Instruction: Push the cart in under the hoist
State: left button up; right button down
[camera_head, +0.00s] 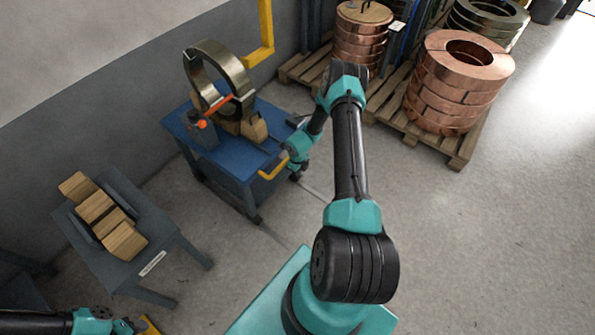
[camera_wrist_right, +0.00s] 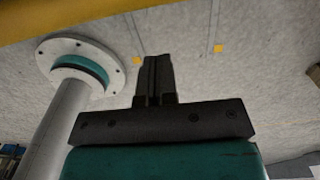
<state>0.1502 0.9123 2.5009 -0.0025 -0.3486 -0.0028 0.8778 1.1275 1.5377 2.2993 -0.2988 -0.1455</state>
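The blue cart (camera_head: 232,160) stands by the wall in the head view, carrying an upright metal coil (camera_head: 215,65) and a unit with an orange arm. Its yellow handle (camera_head: 271,172) faces my right arm. A yellow post with a hooked foot, perhaps part of the hoist (camera_head: 266,30), rises behind the cart. My right gripper (camera_head: 294,172) is at the handle's right end. In the right wrist view its fingers (camera_wrist_right: 157,75) are together, below a yellow bar (camera_wrist_right: 60,22); contact cannot be told. My left gripper (camera_head: 130,325) is at the bottom left edge, its fingers unclear.
A grey-blue table (camera_head: 152,262) with wooden blocks (camera_head: 103,215) stands at the left. Copper coils (camera_head: 455,85) sit on wooden pallets (camera_head: 455,150) at the back right. A yellow piece (camera_head: 150,326) lies beside my left gripper. The floor at the right is clear.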

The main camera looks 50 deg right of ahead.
notch_tip(320, 180, up, 12)
jog(key=shift+f, duration=0.15)
dwell(0.7)
dwell(0.4)
jog(key=s+a+r+n+y, duration=0.1)
jog(key=s+a+n, duration=0.1)
jog(key=a+n, duration=0.9)
jog(key=s+a+r+n+y, duration=0.1)
jog(key=s+a+r+n, duration=0.1)
jog(key=a+n, duration=0.9)
jog(key=s+a+r+n+y, duration=0.1)
jog(key=s+a+n, duration=0.3)
jog(key=a+n, duration=0.7)
jog(key=shift+s+r+n+t+y, duration=0.3)
jog(key=shift+r+t+y, duration=0.1)
jog(key=shift+r, duration=0.3)
jog(key=shift+w, duration=0.1)
